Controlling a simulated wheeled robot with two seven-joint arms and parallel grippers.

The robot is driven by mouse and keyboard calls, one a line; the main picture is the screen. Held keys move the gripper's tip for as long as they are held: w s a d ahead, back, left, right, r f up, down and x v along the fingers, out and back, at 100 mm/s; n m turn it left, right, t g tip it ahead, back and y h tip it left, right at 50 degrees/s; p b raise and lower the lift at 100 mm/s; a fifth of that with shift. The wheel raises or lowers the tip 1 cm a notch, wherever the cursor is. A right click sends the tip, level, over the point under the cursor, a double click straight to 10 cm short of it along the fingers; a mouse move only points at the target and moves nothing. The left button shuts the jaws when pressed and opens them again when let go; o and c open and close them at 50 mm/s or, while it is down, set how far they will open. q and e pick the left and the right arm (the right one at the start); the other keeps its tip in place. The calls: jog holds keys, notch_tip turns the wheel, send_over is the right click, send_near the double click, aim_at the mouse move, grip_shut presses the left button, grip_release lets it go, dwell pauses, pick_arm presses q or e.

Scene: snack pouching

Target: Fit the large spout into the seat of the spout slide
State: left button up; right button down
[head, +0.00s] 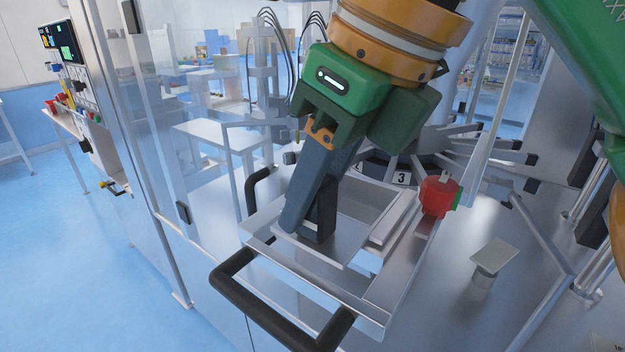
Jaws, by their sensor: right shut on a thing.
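My right gripper (305,232) reaches down from the top with its long dark fingers inside the metal frame of the spout slide (372,318), which has a black handle (228,290) at its front. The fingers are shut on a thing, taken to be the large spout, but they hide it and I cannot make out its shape. Their tips are low, close over a light metal plate (330,256) in the frame. The seat is hidden, so I cannot tell whether the held thing touches it. My left gripper is not in view.
A red knob-like part with a green side (438,198) stands at the frame's back right. A small square metal pedestal (494,258) stands further right. A star wheel with several arms and a "3" label (401,178) is behind. Clear panels and posts stand at the left.

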jog(key=shift+f, duration=0.2)
jog(key=shift+c, duration=2.4)
grip_release()
jog(key=shift+r, duration=0.1)
jog(key=p+v, duration=0.3)
jog(key=v, duration=0.3)
jog(key=shift+r, duration=0.3)
jog(key=shift+s+d+r+p, duration=0.2)
jog(key=shift+p, duration=0.15)
jog(key=shift+w, duration=0.1)
